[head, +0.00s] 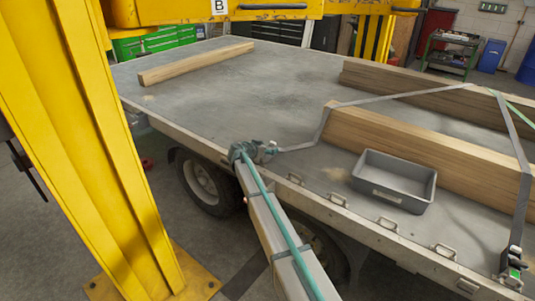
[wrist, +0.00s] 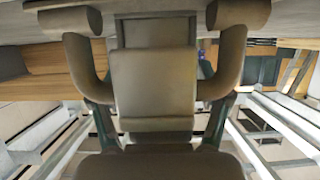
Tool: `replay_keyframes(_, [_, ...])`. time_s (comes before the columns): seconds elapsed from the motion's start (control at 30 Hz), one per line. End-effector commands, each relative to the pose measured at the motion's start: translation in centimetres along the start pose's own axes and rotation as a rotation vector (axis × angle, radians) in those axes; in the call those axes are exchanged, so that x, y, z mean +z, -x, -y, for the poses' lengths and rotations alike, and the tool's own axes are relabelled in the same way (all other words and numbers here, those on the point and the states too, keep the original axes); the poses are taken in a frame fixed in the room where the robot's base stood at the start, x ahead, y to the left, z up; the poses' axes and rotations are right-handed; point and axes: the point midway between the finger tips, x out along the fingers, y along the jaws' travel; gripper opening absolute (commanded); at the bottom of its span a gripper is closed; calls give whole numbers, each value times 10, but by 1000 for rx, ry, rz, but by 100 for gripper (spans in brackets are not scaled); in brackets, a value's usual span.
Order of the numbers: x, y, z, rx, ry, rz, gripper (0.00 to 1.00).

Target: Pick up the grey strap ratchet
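My gripper (head: 246,152) is at the near edge of the trailer deck, at the end of my pale arm. A small grey lump (head: 268,149) shows just right of it, where a grey strap (head: 318,132) comes down; this looks like the grey strap ratchet, partly hidden by my gripper. I cannot tell whether they touch. In the wrist view, gripper parts (wrist: 155,120) stand left and right of a broad grey-brown block. I cannot tell whether that block is the ratchet or part of my gripper, or whether the fingers are closed.
A grey open bin (head: 393,184) stands on the deck (head: 225,88) right of my gripper. Timber beams (head: 425,150) lie behind it under the straps. Another ratchet (head: 514,262) with black and green parts hangs at far right. A yellow post (head: 85,140) stands at left.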

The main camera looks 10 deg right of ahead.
Motion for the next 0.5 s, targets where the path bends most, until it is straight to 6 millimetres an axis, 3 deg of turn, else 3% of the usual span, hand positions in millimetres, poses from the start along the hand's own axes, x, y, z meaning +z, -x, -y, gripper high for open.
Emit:
replay_keyframes(0.07, [0, 0, 0, 0, 0, 0, 63])
replay_keyframes(0.43, [0, 0, 0, 0, 0, 0, 2])
replay_keyframes(0.5, [-1, 1, 0, 0, 0, -1, 1])
